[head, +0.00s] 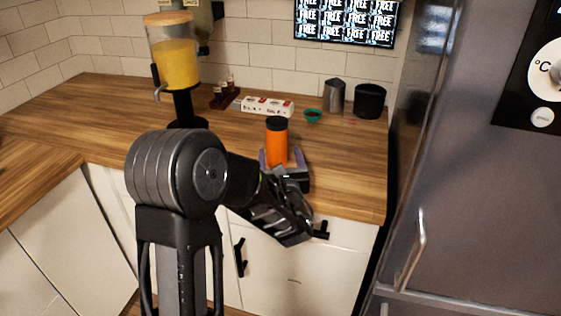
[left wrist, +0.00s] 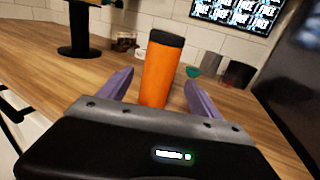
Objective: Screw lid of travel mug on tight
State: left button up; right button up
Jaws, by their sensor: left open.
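An orange travel mug (head: 277,146) with a black lid (head: 277,123) stands upright on the wooden counter, near its front edge. The lid sits on top of the mug; I cannot tell how tight it is. My left gripper (head: 282,158) is open, with its purple fingers reaching to either side of the mug. In the left wrist view the mug (left wrist: 160,75) stands upright between the spread fingers (left wrist: 157,92), with visible gaps on both sides. The black lid (left wrist: 167,38) is above finger height. My right gripper is out of view.
Behind the mug are a red-and-white box (head: 267,106), a teal bowl (head: 312,116), a grey canister (head: 334,96) and a black canister (head: 370,101). A juice dispenser (head: 176,65) stands at the back left. A fridge (head: 470,170) borders the right. The left counter is clear.

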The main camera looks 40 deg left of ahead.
pick_arm(q)
jog(key=shift+s+d, duration=0.45)
jog(key=shift+s, duration=0.05)
dwell(0.6)
